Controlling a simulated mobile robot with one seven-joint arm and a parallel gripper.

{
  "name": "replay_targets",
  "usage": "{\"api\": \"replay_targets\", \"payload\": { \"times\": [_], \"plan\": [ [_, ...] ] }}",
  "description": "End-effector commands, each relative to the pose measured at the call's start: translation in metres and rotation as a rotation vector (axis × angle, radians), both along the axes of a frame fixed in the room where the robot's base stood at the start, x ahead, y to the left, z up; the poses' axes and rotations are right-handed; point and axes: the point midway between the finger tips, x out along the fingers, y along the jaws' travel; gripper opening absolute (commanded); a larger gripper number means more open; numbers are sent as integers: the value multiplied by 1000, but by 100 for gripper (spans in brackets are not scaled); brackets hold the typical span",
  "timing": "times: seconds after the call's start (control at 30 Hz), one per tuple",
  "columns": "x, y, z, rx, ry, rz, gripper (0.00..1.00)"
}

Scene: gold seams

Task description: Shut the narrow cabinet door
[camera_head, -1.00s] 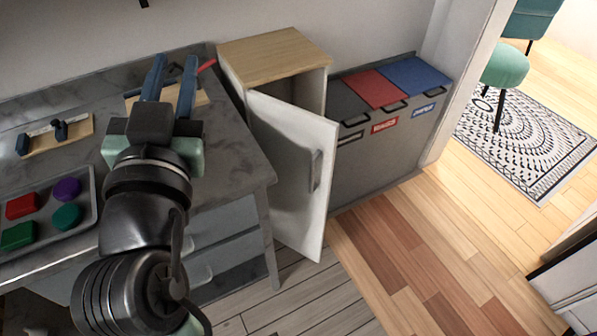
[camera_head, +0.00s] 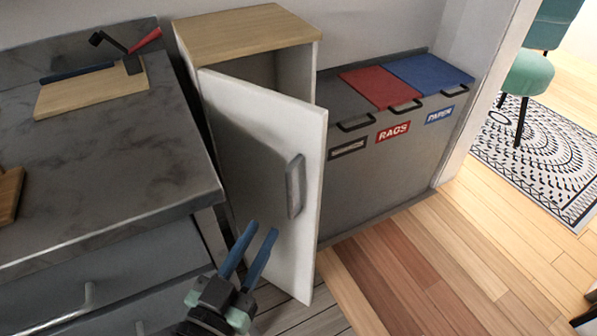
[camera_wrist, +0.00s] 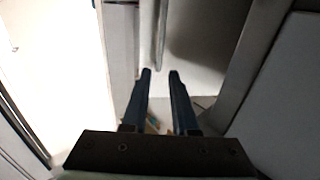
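The narrow cabinet (camera_head: 245,38) has a light wood top and stands between the grey counter and the bins. Its white door (camera_head: 262,165) stands open, swung out toward me, with a grey bar handle (camera_head: 295,186) on its face. My gripper (camera_head: 258,232) has blue fingers, spread apart and empty, in front of the lower part of the door in the head view. I cannot tell whether it touches the door. In the wrist view the open fingers (camera_wrist: 160,72) point at a pale panel with a vertical bar, probably the door and handle.
A grey counter with drawers (camera_head: 110,170) stands left of the cabinet, with a wooden board (camera_head: 92,92) on top. A bin unit (camera_head: 400,150) with grey, red and blue lids stands right of the cabinet. Wood floor (camera_head: 430,260) is clear at right.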

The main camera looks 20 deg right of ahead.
Motion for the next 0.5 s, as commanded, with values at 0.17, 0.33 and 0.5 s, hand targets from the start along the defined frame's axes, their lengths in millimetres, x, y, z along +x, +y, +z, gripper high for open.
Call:
{"api": "replay_targets", "payload": {
  "times": [0.17,0.33,0.5],
  "plan": [
    [18,-21,0,1,-1,-5,27],
    [44,-48,0,1,-1,-4,27],
    [66,-71,0,1,-1,-4,27]
  ]
}}
